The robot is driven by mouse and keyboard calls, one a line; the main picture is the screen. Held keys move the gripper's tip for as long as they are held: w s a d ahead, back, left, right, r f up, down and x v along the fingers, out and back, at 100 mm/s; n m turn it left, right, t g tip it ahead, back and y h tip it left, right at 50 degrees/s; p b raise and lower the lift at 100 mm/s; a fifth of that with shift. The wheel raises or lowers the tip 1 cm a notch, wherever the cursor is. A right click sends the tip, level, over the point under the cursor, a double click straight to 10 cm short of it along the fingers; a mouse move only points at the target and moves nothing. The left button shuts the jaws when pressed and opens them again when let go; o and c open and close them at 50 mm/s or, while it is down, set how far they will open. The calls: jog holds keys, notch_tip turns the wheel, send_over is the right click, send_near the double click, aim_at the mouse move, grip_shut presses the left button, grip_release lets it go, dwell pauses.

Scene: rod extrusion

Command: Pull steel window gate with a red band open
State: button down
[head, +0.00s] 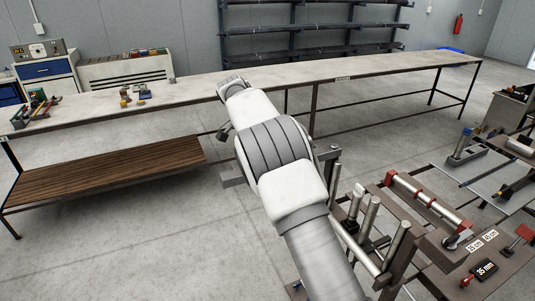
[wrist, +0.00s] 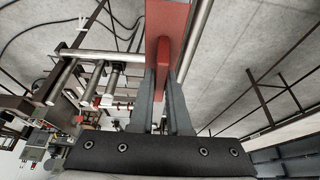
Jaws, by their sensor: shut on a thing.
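My gripper (wrist: 161,82) is shut on a flat red piece (wrist: 166,28) in the wrist view; it looks like the red band of the steel window gate. The red piece runs up from between the two grey fingers to the top edge. A steel bar (wrist: 198,40) passes just right of it. How the rest of the gate joins the band cannot be made out. In the head view my white arm covers the gripper and whatever it holds.
Steel posts (head: 369,217) stand on the machine frame right of my arm. A long workbench (head: 390,68) runs behind. Open floor (head: 150,240) lies to the left.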

jog(key=shift+w+r, duration=0.1)
jog(key=shift+w, duration=0.05)
dwell(0.4)
jog(key=c, duration=0.9)
grip_release()
